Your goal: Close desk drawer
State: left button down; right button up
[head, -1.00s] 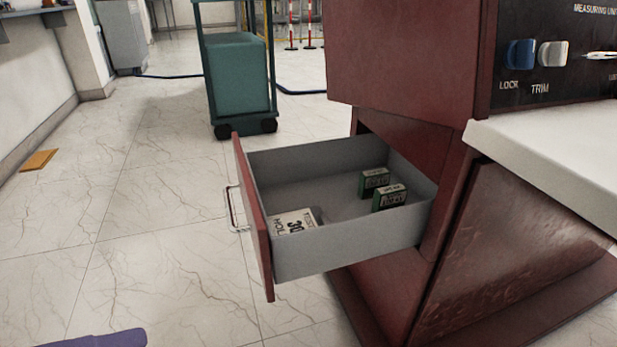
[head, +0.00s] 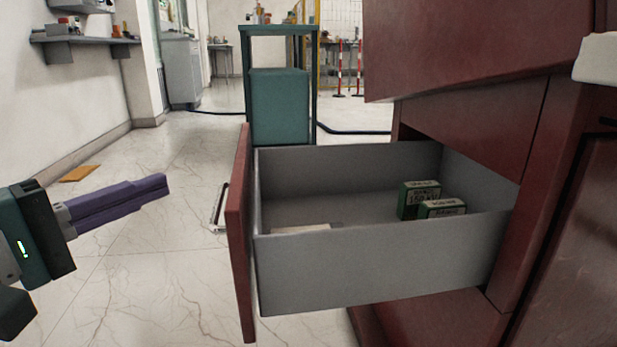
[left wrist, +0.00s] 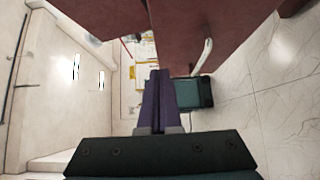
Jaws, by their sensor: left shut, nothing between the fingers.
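The desk drawer (head: 375,265) is pulled well out of the red desk (head: 470,60), with grey walls and a red front panel (head: 240,235). A metal handle (head: 220,208) is on the panel's left face. My left gripper (head: 165,186) has purple fingers pressed together with nothing between them. It is left of the front panel, apart from it, pointing towards it. In the left wrist view, the shut fingers (left wrist: 158,75) point ahead, with the red panel (left wrist: 190,40) and the pale handle (left wrist: 203,57) beyond. My right gripper is not in view.
Inside the drawer are two green boxes (head: 419,199) and a flat pale box (head: 300,229). A teal cart (head: 280,105) stands behind the drawer. A wall shelf (head: 85,42) is at the back left. The floor left of the drawer is clear except for an orange-brown piece (head: 79,174).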

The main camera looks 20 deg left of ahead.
pick_arm(q)
jog(key=w+d, duration=0.4)
jog(key=w, duration=0.1)
jog(key=shift+w+d, duration=0.15)
jog(key=shift+w, duration=0.05)
